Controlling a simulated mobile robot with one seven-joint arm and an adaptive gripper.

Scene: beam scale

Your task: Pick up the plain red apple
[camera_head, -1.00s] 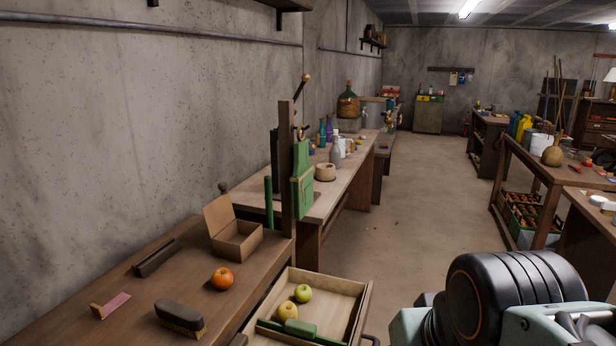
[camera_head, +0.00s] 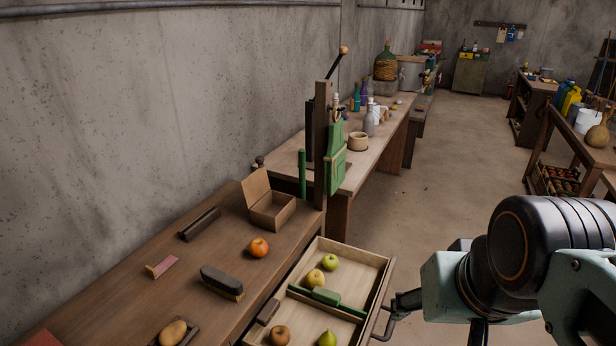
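A round orange-red fruit (camera_head: 258,248), which looks like an apple, sits on the brown workbench (camera_head: 215,262), in front of an open cardboard box. I cannot tell whether it is plain red. An open drawer (camera_head: 378,273) below holds a yellow apple (camera_head: 316,277), a green apple (camera_head: 331,262) and a brownish-orange apple (camera_head: 280,335). My arm fills the lower right. The dark part at its end, which looks like my gripper (camera_head: 402,304), is beside the drawer's handle, apart from the orange-red fruit. Its fingers are not clear, so its opening cannot be told.
The cardboard box (camera_head: 270,211), a dark brush (camera_head: 221,281), a dark bar (camera_head: 199,224) and a pink-topped block (camera_head: 161,265) lie on the bench. A post (camera_head: 320,145) stands behind. Open floor lies right.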

